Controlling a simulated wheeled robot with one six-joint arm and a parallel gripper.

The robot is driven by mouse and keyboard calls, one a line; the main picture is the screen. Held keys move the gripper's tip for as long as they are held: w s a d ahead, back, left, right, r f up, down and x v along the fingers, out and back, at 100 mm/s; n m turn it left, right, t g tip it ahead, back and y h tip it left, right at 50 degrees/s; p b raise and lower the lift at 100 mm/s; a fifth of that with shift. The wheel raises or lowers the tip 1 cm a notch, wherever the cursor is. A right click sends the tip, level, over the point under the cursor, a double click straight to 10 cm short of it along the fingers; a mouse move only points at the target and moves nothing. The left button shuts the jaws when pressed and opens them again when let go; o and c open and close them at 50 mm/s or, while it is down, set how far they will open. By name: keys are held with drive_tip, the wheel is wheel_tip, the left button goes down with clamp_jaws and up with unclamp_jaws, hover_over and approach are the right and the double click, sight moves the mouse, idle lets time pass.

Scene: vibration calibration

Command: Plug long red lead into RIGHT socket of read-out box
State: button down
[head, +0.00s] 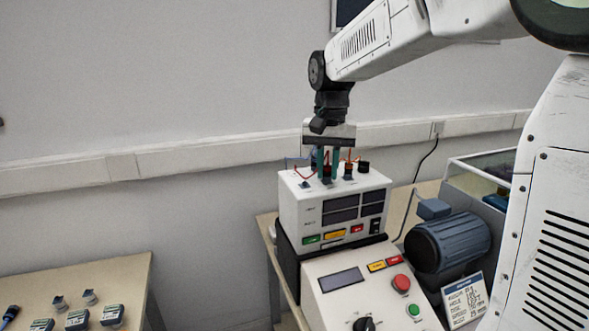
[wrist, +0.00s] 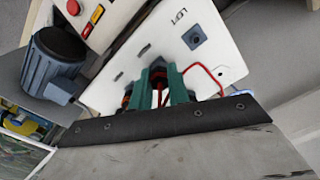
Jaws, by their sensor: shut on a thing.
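The read-out box (head: 300,212) is white, with dark displays and coloured buttons on its front. In the wrist view its top (wrist: 228,58) has a socket (wrist: 194,37) beside a partly readable label that looks like LEFT. My gripper (head: 327,166) points down over the box top. Its teal fingers (wrist: 158,84) are shut on the red lead's plug, seen as a dark and red piece (wrist: 159,93) between them. A thin red wire (wrist: 206,70) curves out beside the fingers. The fingers hide the spot below the plug, so I cannot tell whether it sits in a socket.
A control unit (head: 316,298) with a red knob stands in front of the box. A blue-grey motor (head: 452,242) is to its right. A separate table (head: 80,276) at lower left holds several small blocks. A wall duct (head: 220,155) runs behind.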

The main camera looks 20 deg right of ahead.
drive_tip(key=shift+f, duration=0.15)
drive_tip(key=m, duration=0.4)
idle(0.4)
drive_tip(key=m, duration=0.2)
drive_tip(key=shift+m, duration=1)
drive_tip(key=m, duration=0.4)
drive_tip(key=c, duration=1.3)
unclamp_jaws()
drive_tip(key=shift+o, duration=0.2)
